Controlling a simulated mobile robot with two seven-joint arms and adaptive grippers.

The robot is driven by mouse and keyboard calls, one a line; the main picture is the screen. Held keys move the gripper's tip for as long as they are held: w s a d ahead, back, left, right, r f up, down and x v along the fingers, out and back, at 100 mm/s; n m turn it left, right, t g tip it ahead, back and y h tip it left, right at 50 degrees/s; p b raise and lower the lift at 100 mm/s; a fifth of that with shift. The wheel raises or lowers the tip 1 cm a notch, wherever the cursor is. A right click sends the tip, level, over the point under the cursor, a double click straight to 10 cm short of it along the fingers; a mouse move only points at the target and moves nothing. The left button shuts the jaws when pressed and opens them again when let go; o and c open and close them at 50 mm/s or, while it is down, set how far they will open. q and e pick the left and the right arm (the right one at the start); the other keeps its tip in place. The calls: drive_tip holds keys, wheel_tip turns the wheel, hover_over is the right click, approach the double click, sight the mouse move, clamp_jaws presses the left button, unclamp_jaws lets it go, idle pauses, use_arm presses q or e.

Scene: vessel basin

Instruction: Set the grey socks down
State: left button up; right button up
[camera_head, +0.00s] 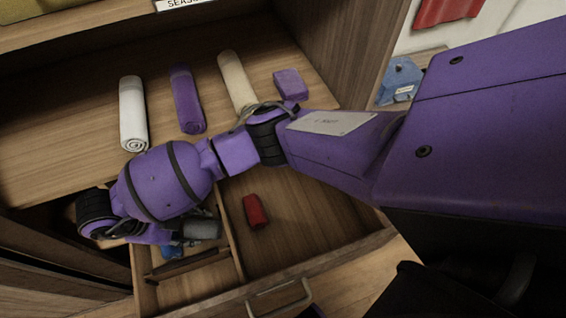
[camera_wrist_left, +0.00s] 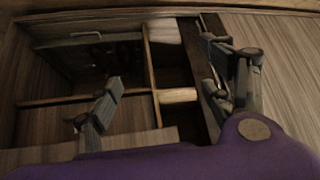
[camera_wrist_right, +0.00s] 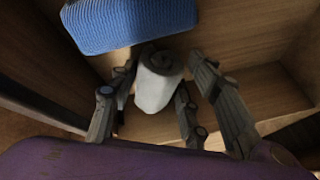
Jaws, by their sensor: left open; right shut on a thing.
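The rolled grey socks (camera_head: 202,228) are at my right gripper (camera_head: 180,236), over the left part of the open drawer. In the right wrist view the fingers (camera_wrist_right: 163,75) are shut around the pale grey roll (camera_wrist_right: 156,88), with its spiral end showing. In the head view my right arm hides part of the gripper. I cannot tell whether the socks touch the drawer floor. My left gripper (camera_wrist_left: 160,85) is open and empty in the left wrist view, above the divided drawer; it is out of the head view.
A blue knitted item (camera_head: 172,252) lies beside the gripper and shows large in the right wrist view (camera_wrist_right: 130,22). A red roll (camera_head: 255,211) lies in the drawer's larger compartment. White (camera_head: 132,112), purple (camera_head: 187,100) and cream (camera_head: 236,80) rolls lie on the shelf. Thin dividers (camera_head: 233,250) split the drawer.

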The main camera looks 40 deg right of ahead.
drive_tip(key=shift+f, duration=0.4)
drive_tip(key=o, duration=1)
drive_tip(key=shift+r, duration=0.1)
drive_tip(key=shift+c, duration=0.2)
drive_tip(key=v, duration=1.2)
drive_tip(key=shift+p, duration=0.35)
drive_tip(key=shift+r, duration=0.1)
